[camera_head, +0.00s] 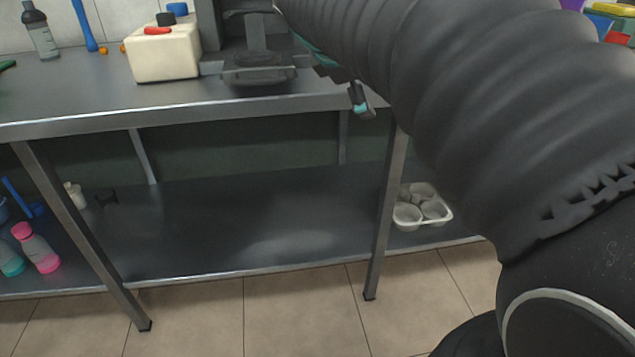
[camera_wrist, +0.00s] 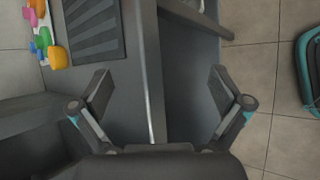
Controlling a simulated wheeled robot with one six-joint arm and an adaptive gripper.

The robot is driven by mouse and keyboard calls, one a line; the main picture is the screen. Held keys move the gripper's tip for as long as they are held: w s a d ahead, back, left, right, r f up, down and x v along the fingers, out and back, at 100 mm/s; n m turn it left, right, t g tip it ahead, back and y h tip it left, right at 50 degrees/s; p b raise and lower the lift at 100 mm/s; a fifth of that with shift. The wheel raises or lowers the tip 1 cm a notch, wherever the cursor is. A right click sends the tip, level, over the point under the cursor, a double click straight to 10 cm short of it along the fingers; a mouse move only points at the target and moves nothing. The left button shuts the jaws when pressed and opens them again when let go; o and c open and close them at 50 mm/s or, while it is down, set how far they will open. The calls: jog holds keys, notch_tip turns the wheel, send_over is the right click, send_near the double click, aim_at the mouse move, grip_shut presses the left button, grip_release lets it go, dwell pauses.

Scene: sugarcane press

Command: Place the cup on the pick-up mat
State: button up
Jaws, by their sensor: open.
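The pick-up mat appears to be the dark ribbed mat (camera_wrist: 95,28) on the steel counter, at the upper left of the wrist view. My gripper (camera_wrist: 162,92) is open, its two fingers wide apart with nothing between them. It hangs over the counter's front edge, with the mat beyond its left finger. In the head view only a finger of my gripper (camera_head: 360,101) shows below my arm, at the counter edge. I cannot make out a single cup for certain in either view. My arm hides the right part of the counter in the head view.
The steel counter (camera_head: 60,108) holds a dark machine base (camera_head: 258,68), a cream container (camera_head: 163,60) and a grey bottle (camera_head: 40,32). The lower shelf (camera_head: 230,225) is mostly clear, with a pale tray of round hollows (camera_head: 447,215) at its right. Colourful objects (camera_wrist: 58,57) stand beyond the mat.

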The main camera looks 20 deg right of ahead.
jog(key=s+a+f+m+t+y, duration=0.1)
jog(key=s+a+f+m+y, duration=0.6)
jog(key=s+a+f+m, duration=0.5)
jog(key=s+a+f, duration=0.3)
jog(key=s+f, duration=0.3)
jog(key=f, duration=0.1)
jog(key=shift+a+f+m+y, duration=0.15)
jog(key=shift+a+m+y, duration=0.15)
jog(key=shift+a+m, duration=0.1)
